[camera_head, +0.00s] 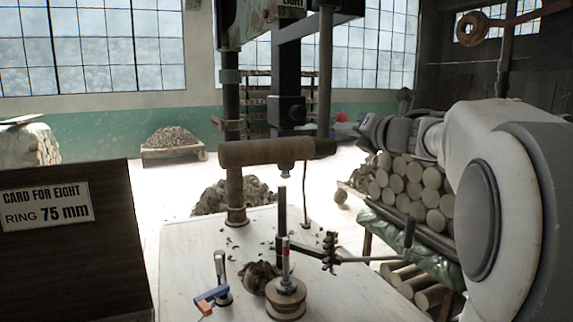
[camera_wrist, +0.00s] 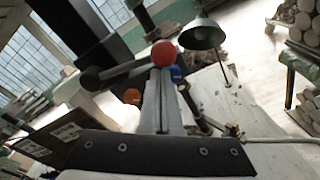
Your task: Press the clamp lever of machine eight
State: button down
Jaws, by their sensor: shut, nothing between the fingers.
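The machine marked EIGHT (camera_head: 291,3) stands behind the pale worktable, with a thick horizontal wooden cylinder (camera_head: 262,152) across its front. A lever with a black upright handle (camera_head: 408,236) and a metal rod lies at the table's right side; I cannot tell if it is the clamp lever. My gripper (camera_head: 364,128) is shut and empty, raised above and behind this handle, pointing left. In the wrist view, a red ball knob (camera_wrist: 163,54) shows at my fingertips, with a blue knob (camera_wrist: 176,73) behind it and an orange one (camera_wrist: 131,97) lower left. Whether I touch the red knob is unclear.
A card for eight, reading RING 75 mm (camera_head: 46,205), is at the left. A round wooden block with an upright rod (camera_head: 286,298) and a blue and orange piece (camera_head: 210,294) are on the table. Stacked logs (camera_head: 410,185) stand right; a lamp (camera_wrist: 203,36) is beyond my fingers.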

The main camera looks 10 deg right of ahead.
jog(key=shift+d+r+n, duration=0.2)
jog(key=shift+r+n, duration=0.5)
jog(key=shift+n, duration=0.1)
